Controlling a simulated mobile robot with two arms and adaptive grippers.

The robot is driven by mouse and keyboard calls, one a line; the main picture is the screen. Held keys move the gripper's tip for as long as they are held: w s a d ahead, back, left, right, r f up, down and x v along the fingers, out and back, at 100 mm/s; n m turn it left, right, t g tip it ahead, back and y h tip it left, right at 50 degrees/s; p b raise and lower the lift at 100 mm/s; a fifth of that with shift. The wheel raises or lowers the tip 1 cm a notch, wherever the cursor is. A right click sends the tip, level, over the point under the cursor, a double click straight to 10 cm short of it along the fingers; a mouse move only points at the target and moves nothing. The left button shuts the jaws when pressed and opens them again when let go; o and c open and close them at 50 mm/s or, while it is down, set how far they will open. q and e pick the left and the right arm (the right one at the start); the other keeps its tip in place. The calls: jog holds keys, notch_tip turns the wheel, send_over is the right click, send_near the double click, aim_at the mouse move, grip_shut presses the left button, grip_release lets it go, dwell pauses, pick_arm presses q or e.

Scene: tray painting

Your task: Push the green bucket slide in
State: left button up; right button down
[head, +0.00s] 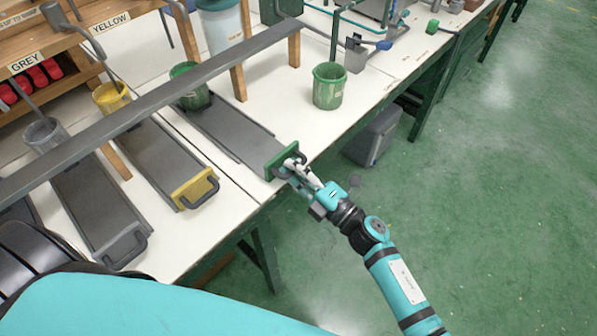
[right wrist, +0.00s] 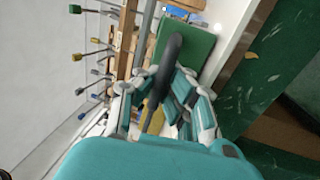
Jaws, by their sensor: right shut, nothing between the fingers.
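The green bucket slide is a long grey tray (head: 225,127) with a green front plate (head: 281,162) and a dark handle. Its front end lies near the table's front edge. A green bucket (head: 189,87) stands at its far end, partly behind a grey rail. My right gripper (head: 296,172) is at the handle, in front of the green plate, with its fingers shut. In the right wrist view, the dark handle (right wrist: 172,55) rises in front of the green plate (right wrist: 185,50), close to the fingers (right wrist: 165,108). My left gripper is not in view.
A yellow-fronted slide (head: 194,186) and a grey-fronted slide (head: 122,246) lie to the left. A grey rail (head: 150,107) crosses above the slides. Another green bucket (head: 329,88) stands on the white table to the right. Open green floor (head: 480,190) lies right of the table.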

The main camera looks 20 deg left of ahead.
jog(key=c, duration=2)
grip_release()
jog(key=shift+f, duration=0.15)
jog(key=shift+c, duration=0.2)
jog(key=o, duration=0.7)
jog(key=v, duration=1.2)
